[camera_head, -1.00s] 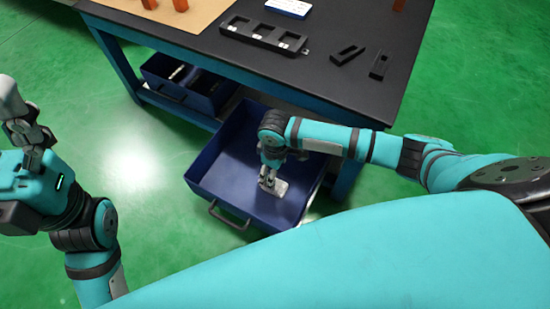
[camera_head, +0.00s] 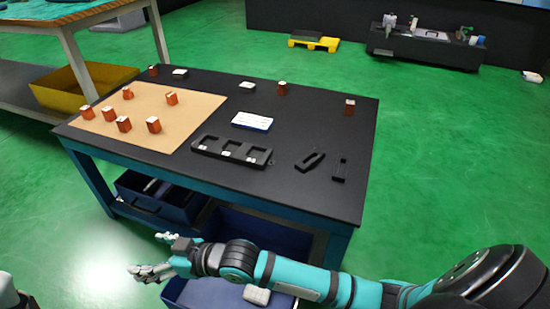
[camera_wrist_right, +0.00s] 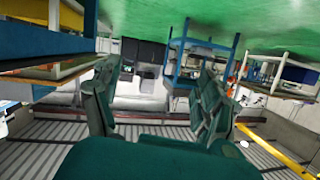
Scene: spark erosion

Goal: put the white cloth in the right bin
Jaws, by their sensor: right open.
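The right blue bin (camera_head: 205,296) is pulled out below the black-topped table, partly hidden by my right arm and cut by the lower edge of the head view. A small pale lump (camera_head: 257,296), which looks like the white cloth, shows inside it just below my arm. My right gripper (camera_head: 150,255) is open and empty, left of the pale lump and above the bin's left side. Its spread fingers (camera_wrist_right: 155,105) also show in the right wrist view, with nothing between them. A grey piece of my left gripper (camera_head: 8,292) shows at the lower left; its jaws cannot be made out.
A second blue bin (camera_head: 160,198) stands on the lower shelf at left. The table (camera_head: 300,205) carries a brown board (camera_head: 175,110) with several orange-red blocks, a black tray (camera_head: 232,150) and a blue-white box (camera_head: 252,122). Green floor is free to the right.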

